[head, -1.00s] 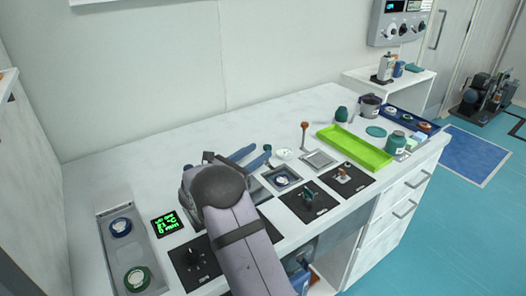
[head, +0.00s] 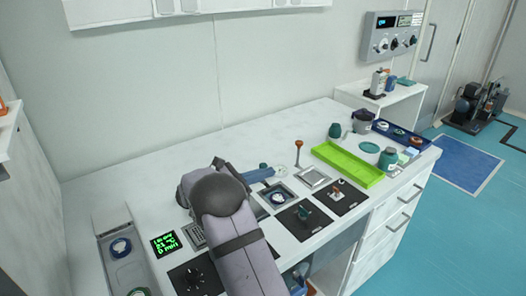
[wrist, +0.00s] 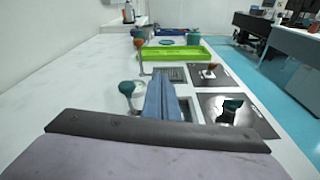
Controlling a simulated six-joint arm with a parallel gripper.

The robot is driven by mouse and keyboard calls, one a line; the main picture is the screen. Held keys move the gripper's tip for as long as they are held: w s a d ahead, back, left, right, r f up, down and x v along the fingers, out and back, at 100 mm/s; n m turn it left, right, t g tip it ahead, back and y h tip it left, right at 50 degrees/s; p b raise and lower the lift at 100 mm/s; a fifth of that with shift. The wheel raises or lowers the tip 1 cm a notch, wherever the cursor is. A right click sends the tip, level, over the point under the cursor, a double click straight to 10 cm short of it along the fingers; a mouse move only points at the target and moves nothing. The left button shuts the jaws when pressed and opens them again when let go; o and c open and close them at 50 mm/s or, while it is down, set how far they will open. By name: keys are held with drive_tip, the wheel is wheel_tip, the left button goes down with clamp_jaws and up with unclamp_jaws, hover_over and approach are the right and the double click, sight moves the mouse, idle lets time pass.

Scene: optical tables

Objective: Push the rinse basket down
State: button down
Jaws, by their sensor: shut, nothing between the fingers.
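My gripper (head: 270,172) is shut and empty, low over the bench, its blue fingers pointing right. The fingers also fill the middle of the wrist view (wrist: 161,78). An upright rod with an orange-brown knob (head: 298,146) stands beside a square metal grille (head: 313,177), beyond the fingertips; the knob also shows in the wrist view (wrist: 139,44). A teal knob (wrist: 126,88) with a pale round piece is just left of the fingers in the wrist view. No part is clearly marked as the rinse basket, so I cannot tell which it is.
A square well with a round piece (head: 278,197) lies right of the gripper. Black panels with a teal knob (head: 304,212) and an orange handle (head: 337,192) are along the front. A green tray (head: 347,163) lies farther right. The bench's back strip is clear.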

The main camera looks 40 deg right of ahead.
drive_tip(key=s+d+r+m+g+y+p, duration=0.35)
drive_tip(key=s+m+y+p, duration=0.3)
drive_tip(key=m+y, duration=0.35)
drive_tip(key=w+r+m+t+y+p, duration=0.65)
drive_tip(key=w+r, duration=0.25)
drive_tip(key=r, duration=0.3)
drive_tip(key=p, duration=0.4)
hover_over(263, 165)
drive_tip(key=s, duration=0.1)
drive_tip(key=shift+h, duration=0.25)
wheel_tip(263, 165, down, 12)
drive_tip(key=shift+f, duration=0.1)
drive_tip(key=shift+f+p, duration=0.4)
drive_tip(key=shift+f, duration=0.35)
